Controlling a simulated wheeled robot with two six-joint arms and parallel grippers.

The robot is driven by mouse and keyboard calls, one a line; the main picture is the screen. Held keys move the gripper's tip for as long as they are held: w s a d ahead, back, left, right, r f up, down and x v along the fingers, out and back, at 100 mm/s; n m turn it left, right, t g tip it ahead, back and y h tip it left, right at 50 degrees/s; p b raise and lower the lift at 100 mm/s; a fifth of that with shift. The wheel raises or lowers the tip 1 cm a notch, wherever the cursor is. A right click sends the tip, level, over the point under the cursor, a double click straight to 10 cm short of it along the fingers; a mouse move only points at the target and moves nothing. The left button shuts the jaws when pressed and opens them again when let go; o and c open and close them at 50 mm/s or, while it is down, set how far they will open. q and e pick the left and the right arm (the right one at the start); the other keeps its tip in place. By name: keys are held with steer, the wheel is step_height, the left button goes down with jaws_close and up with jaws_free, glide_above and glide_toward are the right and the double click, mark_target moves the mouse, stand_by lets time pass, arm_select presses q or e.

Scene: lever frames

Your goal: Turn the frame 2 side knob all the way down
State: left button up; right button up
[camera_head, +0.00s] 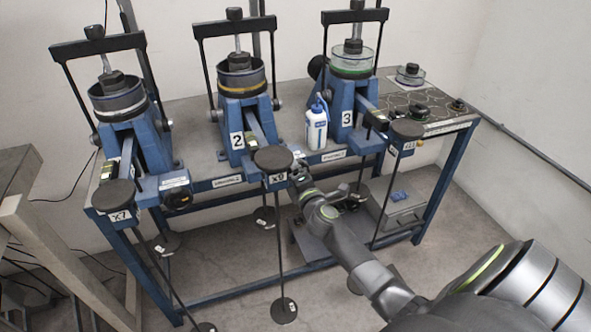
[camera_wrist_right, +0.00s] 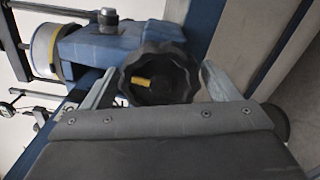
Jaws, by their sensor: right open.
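Frame 2 (camera_head: 237,140), a blue stand with a black-rimmed cylinder on top, is in the middle of the bench in the head view. In the right wrist view its side knob (camera_wrist_right: 172,72) is black and scalloped, with a yellow mark on its face. My right gripper (camera_wrist_right: 160,68) is open, with one finger on each side of the knob. I cannot tell whether the fingers touch it. In the head view my right gripper (camera_head: 299,172) reaches frame 2's front right side, and the knob is hidden there. My left gripper is out of view.
Another blue lever frame (camera_head: 148,145) stands left and frame 3 (camera_head: 347,118) stands right. A white bottle (camera_head: 316,125) stands between frames 2 and 3. A round black weight plate (camera_head: 273,159) is close beside my right gripper. A grey box (camera_head: 400,212) sits below the bench.

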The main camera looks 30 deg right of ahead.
steer(key=shift+s, duration=0.35)
steer(key=shift+p+v, duration=0.4)
steer(key=shift+v, duration=2.4)
